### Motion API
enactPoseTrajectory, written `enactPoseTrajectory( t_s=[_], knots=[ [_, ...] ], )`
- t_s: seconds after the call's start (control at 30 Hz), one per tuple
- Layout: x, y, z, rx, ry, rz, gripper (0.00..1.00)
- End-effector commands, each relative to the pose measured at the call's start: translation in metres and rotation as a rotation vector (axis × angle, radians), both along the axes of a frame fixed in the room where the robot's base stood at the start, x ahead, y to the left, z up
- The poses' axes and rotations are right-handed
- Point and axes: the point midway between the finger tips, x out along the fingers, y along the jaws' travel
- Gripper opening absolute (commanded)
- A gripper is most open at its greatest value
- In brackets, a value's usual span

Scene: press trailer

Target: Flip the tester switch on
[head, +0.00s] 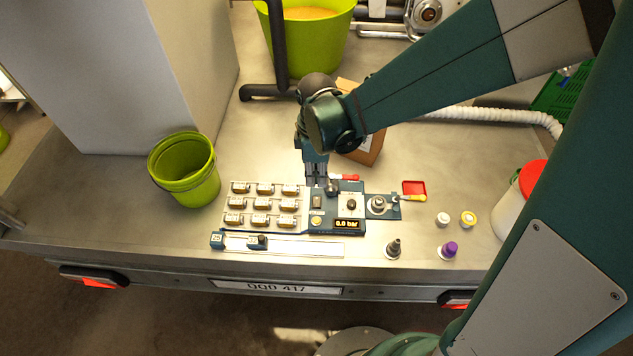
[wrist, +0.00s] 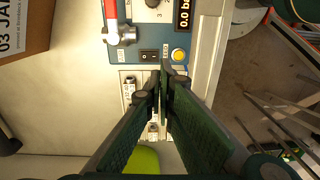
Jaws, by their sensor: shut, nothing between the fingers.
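The tester (head: 348,211) is a blue panel with a dial and a display reading 0.0 bar, on the metal bench. It also shows at the top of the wrist view (wrist: 132,55). Its switch (wrist: 148,56) is a small black rocker beside a yellow button (wrist: 179,54); which way it is set I cannot tell. My gripper (wrist: 164,75) is shut and empty, its tips close to the switch and button in the picture. Contact is not visible. In the head view my gripper (head: 316,182) points down at the panel's rear left edge.
A red-handled valve (head: 343,177) stands at the panel's rear. A tray of several small cartridges (head: 263,190) lies left of the panel, and a slide rail (head: 300,248) in front. A green bucket (head: 184,170) stands farther left. A cardboard box (head: 370,150) is behind my gripper.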

Motion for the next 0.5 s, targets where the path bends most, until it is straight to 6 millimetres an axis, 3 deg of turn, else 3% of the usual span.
enactPoseTrajectory(
  t_s=[0.2, 0.5],
  knots=[
    [-0.0018, -0.0001, 0.0128, 0.0, 0.0, 0.0, 0.0],
    [-0.0019, -0.0001, 0.0148, 0.0, 0.0, 0.0, 0.0]
  ],
)
